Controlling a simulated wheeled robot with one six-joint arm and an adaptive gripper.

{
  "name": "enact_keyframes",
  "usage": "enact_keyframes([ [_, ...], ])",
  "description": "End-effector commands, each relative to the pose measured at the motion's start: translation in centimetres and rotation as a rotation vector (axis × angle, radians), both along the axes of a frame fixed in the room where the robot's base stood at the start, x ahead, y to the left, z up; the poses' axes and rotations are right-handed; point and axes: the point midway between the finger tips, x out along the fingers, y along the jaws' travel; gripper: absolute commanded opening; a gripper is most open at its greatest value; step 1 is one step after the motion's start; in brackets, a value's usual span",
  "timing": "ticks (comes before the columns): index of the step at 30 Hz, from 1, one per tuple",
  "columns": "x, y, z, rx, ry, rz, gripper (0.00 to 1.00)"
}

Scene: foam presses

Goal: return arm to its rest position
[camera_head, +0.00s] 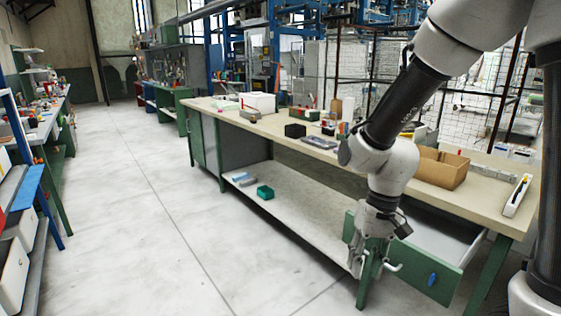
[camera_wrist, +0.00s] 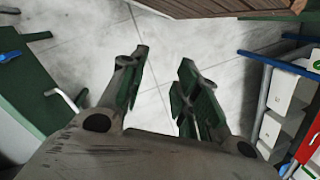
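My arm reaches down in front of the workbench in the head view. My gripper (camera_head: 362,262) hangs low at the left end of a green drawer front (camera_head: 415,270). Its fingers also show in the wrist view (camera_wrist: 163,62), pointing at the grey floor. They are apart with nothing between them. The drawer is pulled out, and its pale inside shows behind the front. A white bar handle (camera_wrist: 66,98) on the drawer front is left of the fingers in the wrist view. Whether the gripper touches the drawer cannot be told.
The long workbench (camera_head: 262,126) carries a cardboard box (camera_head: 440,170), a black box (camera_head: 295,130) and a white box (camera_head: 258,102). A green bin (camera_head: 265,192) sits on its lower shelf. Open floor (camera_head: 130,210) lies to the left. Racks with drawers (camera_head: 14,265) stand at far left.

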Motion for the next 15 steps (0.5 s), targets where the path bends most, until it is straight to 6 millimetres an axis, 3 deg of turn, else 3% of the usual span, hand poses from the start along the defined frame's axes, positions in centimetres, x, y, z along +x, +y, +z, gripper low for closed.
enact_keyframes([
  [1, -0.7, -2.0, 2.4, -0.006, -0.023, 0.042, 0.32],
  [3, -1.9, -4.8, 5.1, -0.028, -0.046, 0.097, 0.32],
  [9, -5.2, -12.0, 11.6, -0.106, -0.184, 0.108, 0.32],
  [15, -7.1, -15.8, 16.2, -0.13, -0.403, -0.008, 0.32],
])
